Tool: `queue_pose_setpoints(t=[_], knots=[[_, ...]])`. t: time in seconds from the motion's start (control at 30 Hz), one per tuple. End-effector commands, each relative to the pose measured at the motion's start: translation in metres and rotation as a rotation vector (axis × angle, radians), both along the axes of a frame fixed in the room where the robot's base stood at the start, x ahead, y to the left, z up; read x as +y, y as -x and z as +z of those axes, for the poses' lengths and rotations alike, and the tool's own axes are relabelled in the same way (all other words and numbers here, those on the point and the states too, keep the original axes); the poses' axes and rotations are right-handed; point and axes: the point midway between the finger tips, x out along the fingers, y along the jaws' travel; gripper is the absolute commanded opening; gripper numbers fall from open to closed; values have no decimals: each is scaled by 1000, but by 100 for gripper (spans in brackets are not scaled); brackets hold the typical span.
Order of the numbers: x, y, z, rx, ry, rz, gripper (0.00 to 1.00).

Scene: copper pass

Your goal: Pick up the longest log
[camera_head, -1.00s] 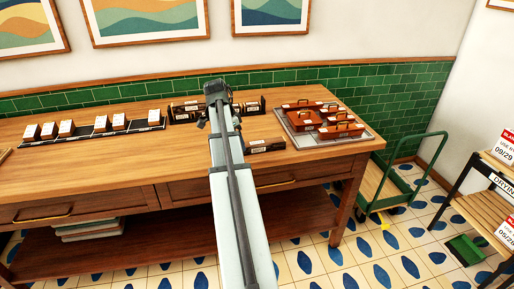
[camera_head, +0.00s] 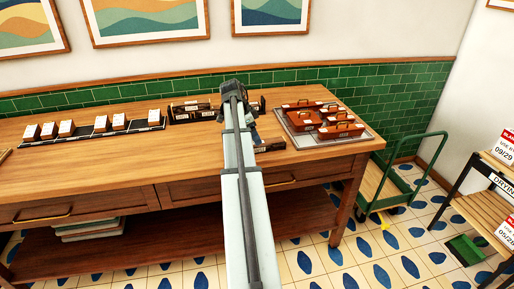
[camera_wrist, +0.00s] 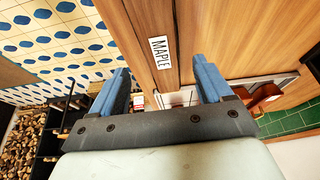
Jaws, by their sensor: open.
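My gripper (camera_wrist: 163,85) shows in the wrist view with its two blue fingers wide apart, open and with nothing held between them. Dark long pieces (camera_head: 190,110) with pale labels lie at the back of the table, partly hidden by my arm. A shorter-looking dark piece (camera_head: 272,146) lies in front, its left end hidden. I cannot tell which log is longest.
A tray (camera_head: 300,144) with several red-brown handled blocks (camera_head: 340,130) stands to the right. Several small blocks stand along a dark strip (camera_head: 92,134) to the left. The table front (camera_head: 90,170) is clear. A green cart (camera_head: 385,190) and a slatted rack (camera_head: 490,185) stand beyond.

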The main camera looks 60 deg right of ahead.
Motion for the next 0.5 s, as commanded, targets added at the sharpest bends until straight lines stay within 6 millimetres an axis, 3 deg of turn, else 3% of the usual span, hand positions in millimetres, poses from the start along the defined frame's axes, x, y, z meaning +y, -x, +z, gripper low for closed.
queue_pose_setpoints(t=[0.27, 0.5], knots=[[-3, 1, -13, 1, -2, 0, 79], [-9, 5, -41, 1, -3, -1, 79]])
